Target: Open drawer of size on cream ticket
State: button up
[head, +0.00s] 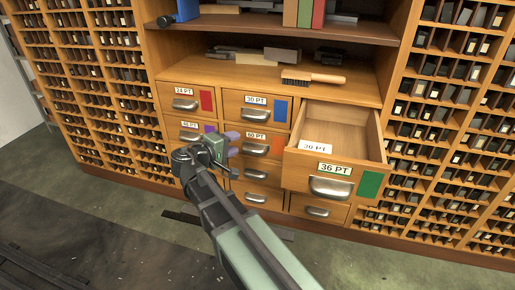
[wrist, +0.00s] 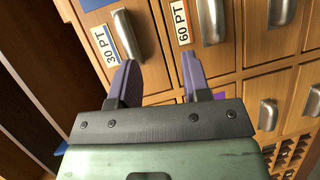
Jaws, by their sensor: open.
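A small ticket (head: 315,147) lies inside the pulled-out 36 PT drawer (head: 299,172). It looks white or cream and seems to read 30 PT, partly hidden by the drawer front. The 30 PT drawer (head: 232,107) has a blue patch and a metal cup handle (head: 256,114), and it is shut. Its label (wrist: 105,45) and handle (wrist: 128,35) also show in the wrist view. My gripper (head: 234,144) is open and empty, in front of the drawers below the 30 PT one. In the wrist view its purple fingers (wrist: 160,58) point between the 30 PT and 60 PT handles.
The 24 PT drawer (head: 211,97), 48 PT drawer (head: 173,128) and 60 PT drawer (head: 235,139) are shut. The open 36 PT drawer juts out right of my gripper. A brush (head: 313,79) lies on the ledge above. Type racks (head: 95,80) flank the drawers.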

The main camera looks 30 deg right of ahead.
aim_at(252, 118)
jog(key=shift+n+t+h, duration=0.4)
jog(key=shift+t+h, duration=0.3)
jog(key=shift+h, duration=0.1)
jog(key=w+d+r, duration=0.1)
jog(key=d, duration=0.2)
jog(key=w+d+r, duration=0.1)
jog(key=w+d, duration=0.1)
jog(key=d, duration=0.1)
jog(key=w+d+r, duration=0.1)
jog(key=w+d, duration=0.1)
jog(key=d, duration=0.2)
jog(key=shift+w+r, duration=0.1)
jog(key=shift+r, duration=0.2)
jog(key=shift+c, duration=0.4)
grip_shut()
